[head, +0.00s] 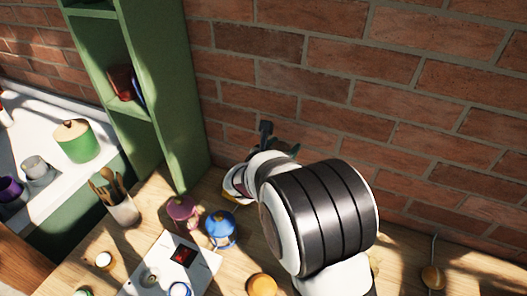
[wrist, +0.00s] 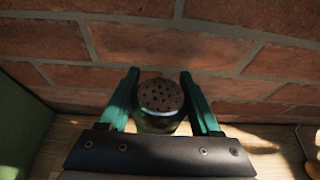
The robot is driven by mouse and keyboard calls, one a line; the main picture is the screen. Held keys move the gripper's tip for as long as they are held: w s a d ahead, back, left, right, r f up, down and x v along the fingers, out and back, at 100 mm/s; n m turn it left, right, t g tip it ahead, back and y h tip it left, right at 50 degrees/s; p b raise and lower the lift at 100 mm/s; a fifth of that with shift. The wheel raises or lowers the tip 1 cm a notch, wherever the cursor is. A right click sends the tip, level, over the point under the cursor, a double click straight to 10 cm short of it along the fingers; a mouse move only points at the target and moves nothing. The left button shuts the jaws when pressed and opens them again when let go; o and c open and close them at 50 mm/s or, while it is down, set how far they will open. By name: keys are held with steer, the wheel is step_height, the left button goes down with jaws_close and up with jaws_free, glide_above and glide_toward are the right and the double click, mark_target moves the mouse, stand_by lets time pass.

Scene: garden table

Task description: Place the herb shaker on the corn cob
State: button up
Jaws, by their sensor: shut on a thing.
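The herb shaker (wrist: 161,96), with a brown lid full of small holes and a darker glassy body, stands between the two green fingers of my gripper (wrist: 160,78) in the wrist view. My gripper is shut on it, close to the brick wall. In the head view my own arm hides most of the gripper and I cannot make out the shaker. I cannot pick out the corn cob with certainty in either view; my arm may cover it.
On the wooden table stand a blue pot (head: 220,230), a pink pot (head: 183,212), a utensil holder (head: 122,209) and a round orange thing (head: 262,286). A green shelf (head: 176,120) rises at left. The brick wall (head: 400,90) closes the back.

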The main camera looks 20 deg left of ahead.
steer(key=s+a+f, duration=0.2)
steer(key=a+f, duration=0.9)
steer(key=a, duration=0.1)
steer(key=shift+a+f, duration=0.15)
steer(key=shift+f, duration=0.25)
steer(key=shift+f, duration=0.1)
steer(key=o, duration=1.5)
